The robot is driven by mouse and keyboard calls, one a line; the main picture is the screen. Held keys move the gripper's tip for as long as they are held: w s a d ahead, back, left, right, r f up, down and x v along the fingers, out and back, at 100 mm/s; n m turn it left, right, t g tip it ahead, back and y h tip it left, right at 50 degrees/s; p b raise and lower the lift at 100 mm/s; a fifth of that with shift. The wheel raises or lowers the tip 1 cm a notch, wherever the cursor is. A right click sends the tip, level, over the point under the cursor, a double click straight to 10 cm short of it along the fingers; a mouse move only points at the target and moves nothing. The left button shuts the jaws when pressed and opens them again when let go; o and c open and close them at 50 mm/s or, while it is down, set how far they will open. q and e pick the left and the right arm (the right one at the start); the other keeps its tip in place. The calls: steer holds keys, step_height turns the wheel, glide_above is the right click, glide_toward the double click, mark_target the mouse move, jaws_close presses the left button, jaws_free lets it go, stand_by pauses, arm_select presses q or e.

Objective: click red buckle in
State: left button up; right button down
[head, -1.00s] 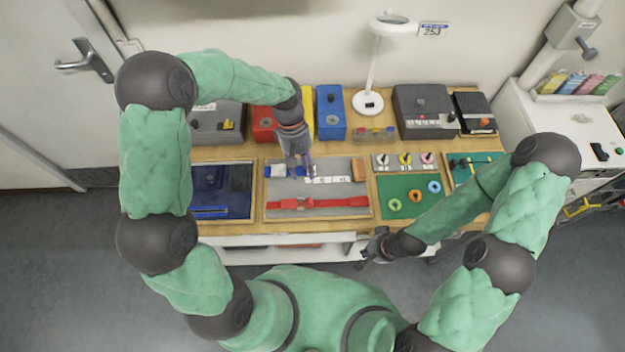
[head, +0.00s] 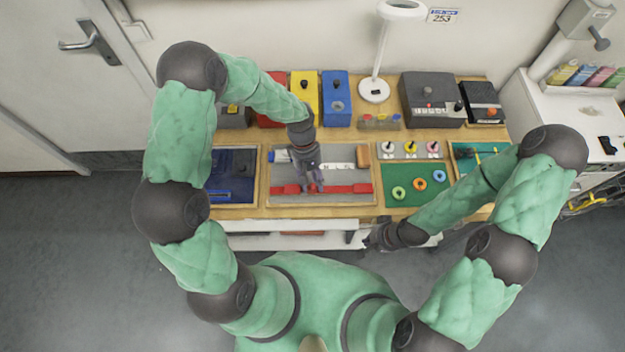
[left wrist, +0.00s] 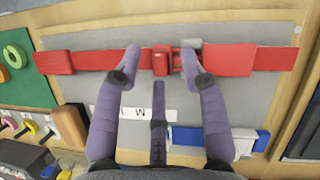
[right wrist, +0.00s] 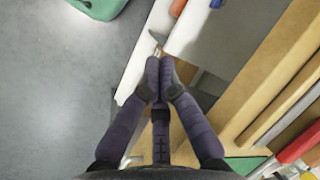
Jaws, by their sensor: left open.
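A red strap (head: 350,188) lies across the grey panel (head: 345,198), partly hidden by my left gripper in the head view.
A blue and white strap (left wrist: 215,138) lies behind the red one on the panel. A green board (head: 410,195) with coloured rings is to the right, a dark blue tray (head: 230,185) to the left. Boxes and a lamp (head: 374,90) stand behind.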

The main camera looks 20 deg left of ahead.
arm_select(q)
steer(key=shift+c, duration=0.3)
jaws_close()
steer(key=shift+s+a, duration=0.35)
steer(key=shift+a, duration=0.4)
steer(key=shift+s+a, duration=0.3)
steer(key=shift+a, duration=0.45)
steer(key=shift+f, duration=0.1)
jaws_free()
steer(key=shift+o, duration=0.3)
steer(key=shift+s, duration=0.1)
